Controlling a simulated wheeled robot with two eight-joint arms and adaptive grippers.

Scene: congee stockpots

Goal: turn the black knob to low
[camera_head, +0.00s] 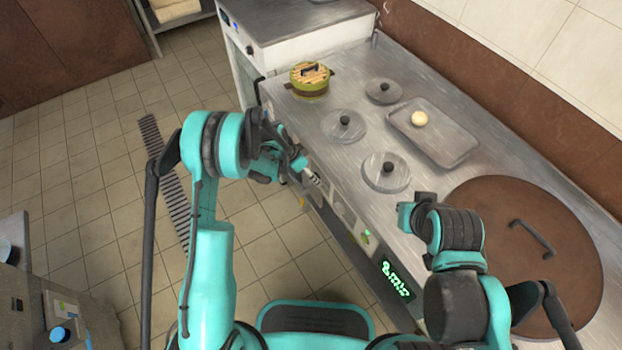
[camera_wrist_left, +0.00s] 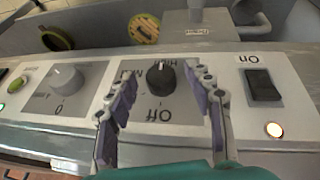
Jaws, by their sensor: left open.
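The black knob (camera_wrist_left: 161,78) is on a grey panel plate of the counter front in the left wrist view. Its label is upside down there, with "Off" below the knob and "HIGH" above it. A white mark on the knob points up towards "HIGH". My left gripper (camera_wrist_left: 160,71) is open, with one finger on each side of the knob and a gap visible on both sides. In the head view my left gripper (camera_head: 301,165) is at the counter's front face, and the knob is hard to make out there. My right gripper's fingers do not show.
A grey knob (camera_wrist_left: 66,77) and a black rocker switch (camera_wrist_left: 263,86) with a lit lamp (camera_wrist_left: 274,130) flank the knob. Lidded pots (camera_head: 385,173), a tray (camera_head: 448,146) and a large brown lid (camera_head: 500,240) are on the counter. The floor in front is clear.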

